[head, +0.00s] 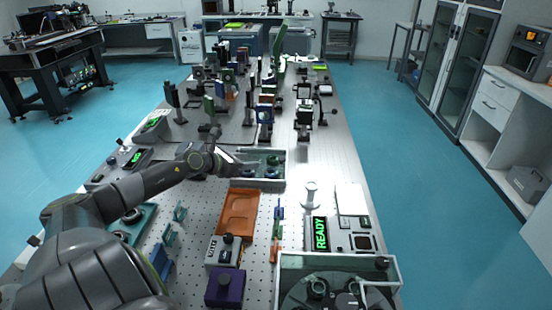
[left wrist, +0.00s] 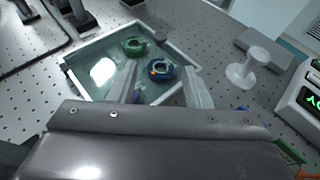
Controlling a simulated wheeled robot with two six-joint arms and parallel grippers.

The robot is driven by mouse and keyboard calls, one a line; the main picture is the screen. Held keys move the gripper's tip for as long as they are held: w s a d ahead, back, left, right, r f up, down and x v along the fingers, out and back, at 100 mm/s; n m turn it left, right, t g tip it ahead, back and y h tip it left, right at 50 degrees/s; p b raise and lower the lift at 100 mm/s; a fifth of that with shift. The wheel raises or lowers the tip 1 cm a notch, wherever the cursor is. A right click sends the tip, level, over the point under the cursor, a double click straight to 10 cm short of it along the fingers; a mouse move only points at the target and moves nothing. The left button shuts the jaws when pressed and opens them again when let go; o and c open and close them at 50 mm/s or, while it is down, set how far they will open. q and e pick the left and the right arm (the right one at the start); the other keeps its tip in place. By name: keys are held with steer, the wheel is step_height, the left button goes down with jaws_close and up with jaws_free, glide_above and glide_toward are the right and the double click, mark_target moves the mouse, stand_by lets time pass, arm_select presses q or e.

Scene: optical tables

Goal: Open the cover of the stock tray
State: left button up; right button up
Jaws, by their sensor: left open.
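The stock tray, a shallow box with a pale rim (head: 262,185), stands mid-table in the head view; its rim also shows in the left wrist view (left wrist: 90,43). A see-through cover (left wrist: 103,70) with a bright reflection seems to lie over it, apparently closed. A green ring part (left wrist: 134,46) and a blue ring part (left wrist: 160,71) show inside. My left gripper (left wrist: 160,78) is open and empty over the tray, fingers apart in front of the blue part. Whether it touches the cover I cannot tell.
An orange tray (head: 238,213) lies just in front. A white spool-shaped post (head: 311,194) stands to the right, also in the left wrist view (left wrist: 248,68). Optics mounts (head: 264,115) crowd the table behind. A larger glass-covered box (head: 337,262) is at front right.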

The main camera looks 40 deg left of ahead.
mark_target(282, 159)
arm_select(q)
steer(key=x, duration=1.2)
steer(key=shift+w, duration=0.15)
steer(key=shift+b+x, duration=0.3)
steer(key=shift+x, duration=0.5)
arm_select(e)
steer(key=shift+a+f, duration=0.3)
steer(key=shift+a, duration=0.2)
arm_select(q)
jaws_close()
